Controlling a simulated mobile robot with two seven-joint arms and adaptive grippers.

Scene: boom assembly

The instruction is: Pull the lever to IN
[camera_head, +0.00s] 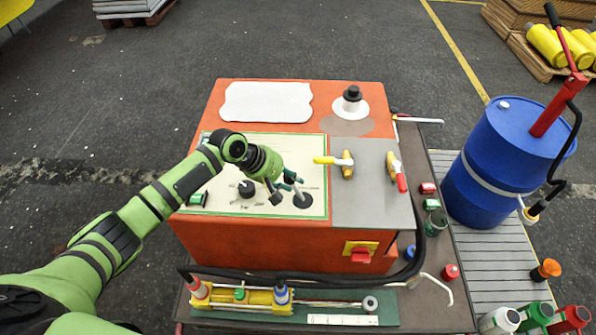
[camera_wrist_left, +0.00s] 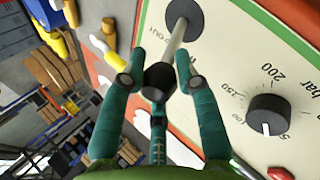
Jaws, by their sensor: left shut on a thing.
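The lever is a pale rod on a round black base (camera_head: 303,201) set in the cream panel (camera_head: 290,150) of the orange cabinet. The wrist view shows the lever rod (camera_wrist_left: 177,42) running from its base to a black ball knob (camera_wrist_left: 158,82). My left gripper (camera_head: 283,190) is at the lever. In the wrist view its green fingers (camera_wrist_left: 160,62) stand either side of the rod and knob, shut on the lever. A label that seems to read OUT is beside the base; no IN label is legible. My right gripper is out of view.
A black pressure dial (camera_wrist_left: 267,115) is beside the lever. A red knob (camera_head: 360,256) sits on the cabinet's front. A blue drum (camera_head: 500,165) with a red pump stands right of the cabinet.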

